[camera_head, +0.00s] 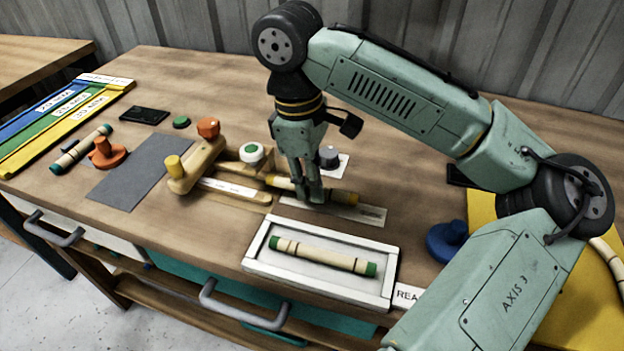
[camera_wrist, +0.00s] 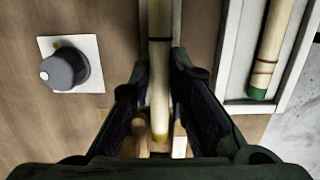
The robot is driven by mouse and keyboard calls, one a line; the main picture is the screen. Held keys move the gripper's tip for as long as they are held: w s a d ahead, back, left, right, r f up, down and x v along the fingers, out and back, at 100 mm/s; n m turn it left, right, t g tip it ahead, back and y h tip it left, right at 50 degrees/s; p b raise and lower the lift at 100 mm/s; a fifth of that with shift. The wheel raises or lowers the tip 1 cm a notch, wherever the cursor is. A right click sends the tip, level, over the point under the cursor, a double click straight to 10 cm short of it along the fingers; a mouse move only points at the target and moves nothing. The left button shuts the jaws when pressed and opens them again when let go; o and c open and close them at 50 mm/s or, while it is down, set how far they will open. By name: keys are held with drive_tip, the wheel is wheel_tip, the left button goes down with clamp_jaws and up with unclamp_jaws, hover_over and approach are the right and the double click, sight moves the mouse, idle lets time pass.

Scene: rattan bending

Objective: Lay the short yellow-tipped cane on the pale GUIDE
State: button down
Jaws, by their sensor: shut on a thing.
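The short yellow-tipped cane (camera_head: 342,196) is held roughly level, low over the bench, beside the wooden bending jig (camera_head: 199,160). My gripper (camera_head: 312,196) is shut on it around its middle. In the wrist view the cane (camera_wrist: 159,62) runs between my fingers (camera_wrist: 160,95), with a yellow end (camera_wrist: 160,137) towards the wrist. A pale labelled strip (camera_head: 365,213), which seems to be the GUIDE, lies on the bench close under the cane. Its label is too small to read surely, and I cannot tell whether the cane touches it. My fingers hide part of the cane.
A white-rimmed tray (camera_head: 252,252) with a green-tipped cane (camera_head: 322,255) lies just in front. A grey knob (camera_head: 328,157) on a white plate stands behind my gripper. A blue knob (camera_head: 446,241) stands to the right. A grey mat (camera_head: 140,172) lies clear at left.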

drive_tip(key=c, duration=1.4)
unclamp_jaws()
drive_tip(key=shift+c, duration=0.2)
wheel_tip(320, 180, up, 12)
drive_tip(key=a, duration=0.1)
drive_tip(key=shift+w+a, duration=0.2)
drive_tip(key=shift+a, duration=0.05)
